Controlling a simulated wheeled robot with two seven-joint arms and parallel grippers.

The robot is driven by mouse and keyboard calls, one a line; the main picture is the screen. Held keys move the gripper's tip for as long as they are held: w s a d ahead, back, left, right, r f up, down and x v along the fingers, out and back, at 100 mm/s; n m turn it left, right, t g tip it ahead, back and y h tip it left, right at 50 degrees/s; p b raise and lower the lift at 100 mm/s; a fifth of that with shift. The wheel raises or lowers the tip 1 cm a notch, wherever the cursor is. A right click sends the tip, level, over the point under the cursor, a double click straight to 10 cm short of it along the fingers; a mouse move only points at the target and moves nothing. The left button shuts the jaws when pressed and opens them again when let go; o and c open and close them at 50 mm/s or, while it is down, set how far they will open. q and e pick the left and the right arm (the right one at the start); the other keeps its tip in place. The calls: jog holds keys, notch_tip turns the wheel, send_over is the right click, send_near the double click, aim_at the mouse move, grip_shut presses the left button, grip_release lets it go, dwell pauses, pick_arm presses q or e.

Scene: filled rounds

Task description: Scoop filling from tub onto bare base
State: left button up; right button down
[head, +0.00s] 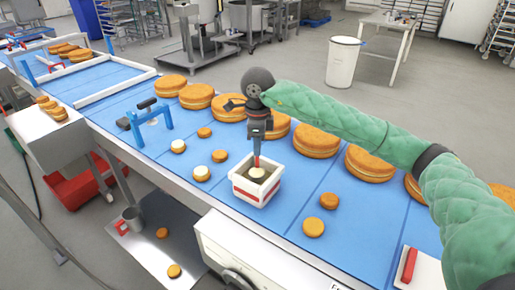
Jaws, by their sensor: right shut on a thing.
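My right gripper (258,143) points down over the white tub (242,188) with a red stripe, on the blue belt. It is shut on the red handle of a scoop (257,161). The scoop's lower end is in the tub at the pale filling (257,173), and its tip is hard to make out. Small bare bases (328,200) (313,227) lie right of the tub, and others (220,156) (204,132) lie to its left. Two small rounds (201,173) (178,146) at left have pale tops. My left gripper is not in view.
Large filled rounds (316,142) line the belt's far side, partly behind my right arm. A blue frame (151,125) with black parts stands on the belt at left. A red-handled item (409,264) lies on a white board at the front right. Small rounds (174,271) lie on a low shelf.

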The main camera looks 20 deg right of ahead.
jog(key=shift+r+p, duration=0.5)
jog(key=shift+r, duration=2.55)
